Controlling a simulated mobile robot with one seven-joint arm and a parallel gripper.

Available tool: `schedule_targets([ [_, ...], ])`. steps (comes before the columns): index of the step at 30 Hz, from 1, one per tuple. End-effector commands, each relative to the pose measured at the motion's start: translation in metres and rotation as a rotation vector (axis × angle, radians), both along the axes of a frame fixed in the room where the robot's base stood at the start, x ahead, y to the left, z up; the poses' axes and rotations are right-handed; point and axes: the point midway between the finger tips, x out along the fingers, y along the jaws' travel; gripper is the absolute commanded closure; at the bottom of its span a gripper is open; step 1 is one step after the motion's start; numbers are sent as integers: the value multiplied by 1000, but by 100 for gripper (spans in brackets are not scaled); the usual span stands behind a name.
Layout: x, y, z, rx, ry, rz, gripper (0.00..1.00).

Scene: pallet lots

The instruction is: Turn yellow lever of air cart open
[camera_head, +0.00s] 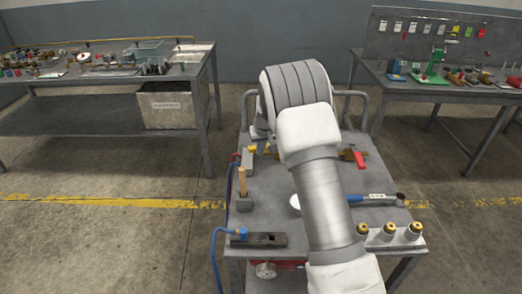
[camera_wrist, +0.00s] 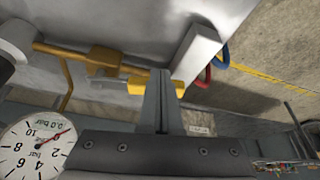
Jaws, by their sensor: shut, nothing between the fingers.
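The air cart (camera_head: 270,212) stands in front of me in the head view, with my arm reaching over its top. In the wrist view the yellow lever (camera_wrist: 137,86) lies crosswise beside a brass valve and pipe (camera_wrist: 62,52). My gripper (camera_wrist: 163,78) is shut and empty, its fingers in front of the lever, which shows on both sides of them. I cannot tell whether they touch. A round pressure gauge (camera_wrist: 30,146) with a red needle is at lower left. In the head view my arm hides the gripper; small yellow parts (camera_head: 252,149) show left of it.
The cart top holds a red-handled valve (camera_head: 360,159), a blue-handled hammer (camera_head: 373,199), a wooden-handled tool (camera_head: 242,182) and several brass-topped pieces (camera_head: 388,232). A blue hose (camera_head: 215,260) hangs at its left. Workbenches stand at back left (camera_head: 95,80) and right (camera_head: 450,92).

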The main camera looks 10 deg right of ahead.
Motion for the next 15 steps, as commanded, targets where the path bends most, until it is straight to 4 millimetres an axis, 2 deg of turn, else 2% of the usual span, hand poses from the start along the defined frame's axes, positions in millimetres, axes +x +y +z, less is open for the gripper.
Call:
schedule_targets([
  [9, 20, 7, 0, -1, -1, -94, 100],
  [15, 24, 7, 0, 0, 0, -94, 100],
])
